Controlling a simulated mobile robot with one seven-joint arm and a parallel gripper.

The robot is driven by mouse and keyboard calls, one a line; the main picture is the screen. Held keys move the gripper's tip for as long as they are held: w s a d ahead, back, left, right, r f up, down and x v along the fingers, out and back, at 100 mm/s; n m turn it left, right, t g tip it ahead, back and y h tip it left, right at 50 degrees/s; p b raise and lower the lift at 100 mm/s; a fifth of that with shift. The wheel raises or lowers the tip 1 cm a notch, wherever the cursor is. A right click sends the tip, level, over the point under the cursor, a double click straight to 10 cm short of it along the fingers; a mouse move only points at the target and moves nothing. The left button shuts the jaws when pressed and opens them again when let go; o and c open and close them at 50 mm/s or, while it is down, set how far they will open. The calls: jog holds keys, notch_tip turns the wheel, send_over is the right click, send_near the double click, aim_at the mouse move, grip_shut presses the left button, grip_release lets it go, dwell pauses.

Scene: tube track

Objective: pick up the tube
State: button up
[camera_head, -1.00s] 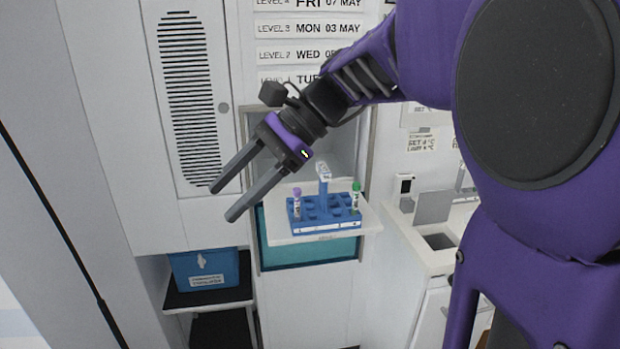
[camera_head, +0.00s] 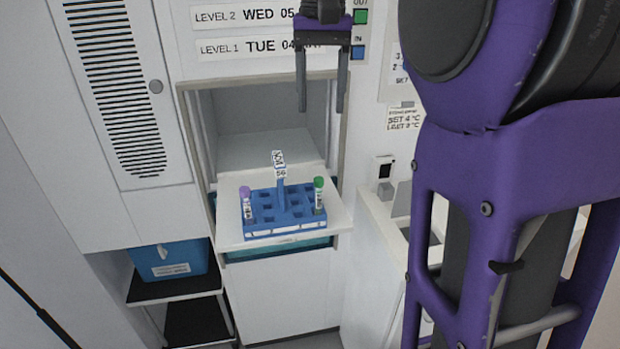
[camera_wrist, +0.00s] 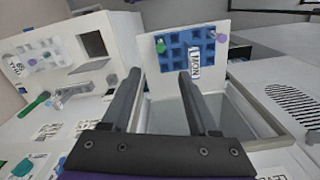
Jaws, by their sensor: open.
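A blue rack (camera_head: 268,222) stands on a white pull-out shelf (camera_head: 230,208). A purple-capped tube (camera_head: 247,205) stands upright at its left end and a green-capped tube (camera_head: 319,195) at its right end. A tall label post (camera_head: 280,172) rises from the rack. My gripper (camera_head: 321,109) is open and empty, fingers down, above and behind the rack in the head view. In the wrist view the rack (camera_wrist: 178,58) lies beyond my fingers (camera_wrist: 160,76), with the green cap (camera_wrist: 160,46) at its left and the purple cap (camera_wrist: 222,37) at its right.
The shelf extends from an open recess (camera_head: 262,115) in a white cabinet. A blue bin (camera_head: 170,260) sits on a black shelf at lower left. A white counter (camera_head: 372,210) stands to the right. The space above the rack is free, apart from its post.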

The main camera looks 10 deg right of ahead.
jog(key=b, duration=0.3)
send_over(319, 179)
jog(key=f, duration=1.1)
jog(key=shift+s, duration=0.2)
jog(key=shift+w+f+b, duration=0.2)
jog(key=shift+f+b, duration=0.2)
jog(key=shift+f, duration=2.7)
grip_shut()
